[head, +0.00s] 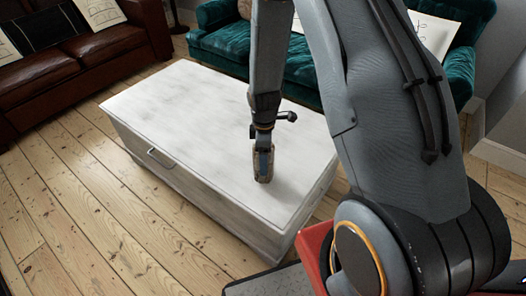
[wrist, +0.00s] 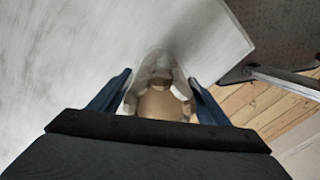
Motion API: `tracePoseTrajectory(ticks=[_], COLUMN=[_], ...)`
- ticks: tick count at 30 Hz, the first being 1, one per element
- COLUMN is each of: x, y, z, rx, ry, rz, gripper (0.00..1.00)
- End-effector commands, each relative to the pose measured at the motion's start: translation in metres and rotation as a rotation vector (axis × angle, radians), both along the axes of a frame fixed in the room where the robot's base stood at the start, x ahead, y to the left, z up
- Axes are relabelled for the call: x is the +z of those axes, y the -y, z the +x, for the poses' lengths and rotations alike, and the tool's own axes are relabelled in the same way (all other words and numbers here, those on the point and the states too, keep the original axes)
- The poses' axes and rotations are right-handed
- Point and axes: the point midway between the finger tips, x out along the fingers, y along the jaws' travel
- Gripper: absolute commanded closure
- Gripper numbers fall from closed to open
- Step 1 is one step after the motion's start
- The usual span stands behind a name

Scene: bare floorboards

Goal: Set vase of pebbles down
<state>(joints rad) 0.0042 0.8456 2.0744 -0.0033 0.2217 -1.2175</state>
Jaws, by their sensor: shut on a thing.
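The vase of pebbles (head: 264,166) is a small clear vessel with brown and pale stones inside. In the head view it is upright at the white chest's top (head: 190,120), toward the right end. I cannot tell whether its base touches the surface. My gripper (head: 263,152) comes down from above and is shut on the vase. In the wrist view the vase (wrist: 158,95) sits between the two blue fingers of my gripper (wrist: 160,98), with pebbles showing through the glass. The dark gripper body hides its near part.
The white chest has a broad bare top left of the vase. A brown leather sofa (head: 85,50) stands at the left and a teal sofa (head: 222,42) behind the chest. Floorboards (head: 85,205) lie clear at the front left.

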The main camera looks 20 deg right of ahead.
Motion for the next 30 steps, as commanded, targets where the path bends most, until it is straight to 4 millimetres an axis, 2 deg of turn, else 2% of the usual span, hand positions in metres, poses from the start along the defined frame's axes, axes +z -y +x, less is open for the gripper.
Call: tracePoseTrajectory(ticks=[14,15,18,30], x=[-0.0055,-0.0068,-0.0063,-0.0008], y=[0.0000,0.0001,0.0002,-0.0001], z=[0.0011,-0.0001,-0.0002,0.0003], rx=[0.000,0.000,0.000,0.000], ry=[0.002,0.000,0.000,0.001], rz=[0.000,0.000,0.000,0.000], gripper=[0.92,0.28,0.11,0.11])
